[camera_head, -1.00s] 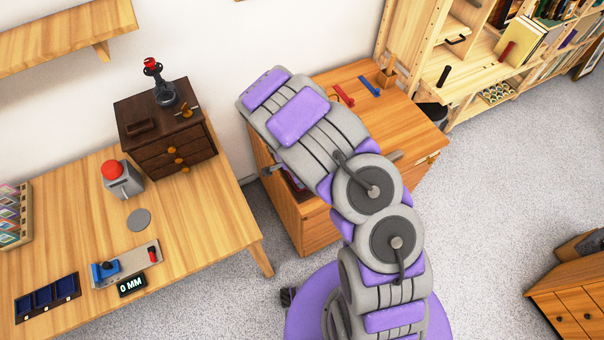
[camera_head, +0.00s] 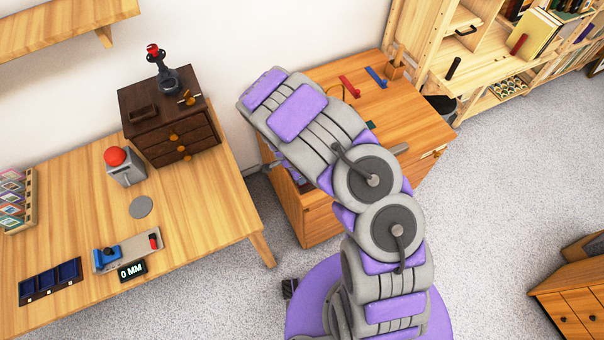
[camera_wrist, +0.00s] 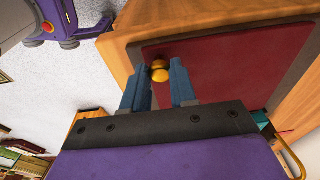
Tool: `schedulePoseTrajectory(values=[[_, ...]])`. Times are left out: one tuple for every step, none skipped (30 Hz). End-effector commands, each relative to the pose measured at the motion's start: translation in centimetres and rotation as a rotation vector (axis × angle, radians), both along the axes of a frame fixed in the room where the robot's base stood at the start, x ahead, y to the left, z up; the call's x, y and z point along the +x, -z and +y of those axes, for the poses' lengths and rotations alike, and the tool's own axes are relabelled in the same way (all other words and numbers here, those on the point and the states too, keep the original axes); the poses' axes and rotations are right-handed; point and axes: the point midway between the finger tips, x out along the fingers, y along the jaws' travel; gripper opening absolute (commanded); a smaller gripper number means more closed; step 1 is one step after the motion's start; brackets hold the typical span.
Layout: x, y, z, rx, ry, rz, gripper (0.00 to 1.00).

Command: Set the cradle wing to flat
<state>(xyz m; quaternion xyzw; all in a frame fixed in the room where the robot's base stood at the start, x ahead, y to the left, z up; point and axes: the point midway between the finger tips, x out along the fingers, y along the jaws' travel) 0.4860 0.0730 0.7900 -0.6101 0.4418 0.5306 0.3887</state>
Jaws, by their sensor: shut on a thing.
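In the wrist view, a flat dark red panel (camera_wrist: 225,62) with a dark edge lies against a light wooden face; it appears to be the cradle wing. A round brass knob (camera_wrist: 159,71) sits at its edge. My gripper (camera_wrist: 160,76) has its two blue-grey fingers on either side of this knob, closed on it. The panel's tilt cannot be told from this close view. In the head view, my arm hides the gripper, the knob and most of the panel, above the left side of the wooden cabinet (camera_head: 322,222).
A table (camera_head: 205,215) at left holds a dark drawer chest (camera_head: 165,115) and a red-button box (camera_head: 122,165).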

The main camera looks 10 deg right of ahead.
Motion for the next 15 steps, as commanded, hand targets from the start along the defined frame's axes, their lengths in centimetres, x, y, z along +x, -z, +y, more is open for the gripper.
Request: schedulePoseTrajectory(values=[[-0.4,0.4,0.5,0.003,-0.004,0.011,0.00],[-0.4,0.4,0.5,0.002,-0.004,0.012,0.00],[-0.4,0.4,0.6,0.001,-0.005,0.012,0.29],[-0.4,0.4,0.6,0.001,-0.005,0.013,0.32],[-0.4,0.4,0.6,0.001,-0.006,0.012,0.35],[-0.4,0.3,0.5,0.001,-0.005,0.010,0.39],[-0.4,0.3,0.5,0.001,-0.005,0.010,0.41],[-0.4,0.3,0.4,0.001,-0.004,0.008,0.44],[-0.3,0.2,0.2,0.003,-0.003,0.008,0.48],[-0.3,0.2,0.1,0.004,-0.002,0.007,0.51],[-0.3,0.2,0.0,0.005,-0.002,0.006,0.52],[-0.3,0.1,-0.2,0.007,-0.003,0.005,0.52],[-0.3,0.1,-0.3,0.008,-0.003,0.005,0.52],[-0.3,0.1,-0.4,0.009,-0.002,0.005,0.52],[-0.2,0.1,-0.5,0.010,-0.002,0.005,0.52]])
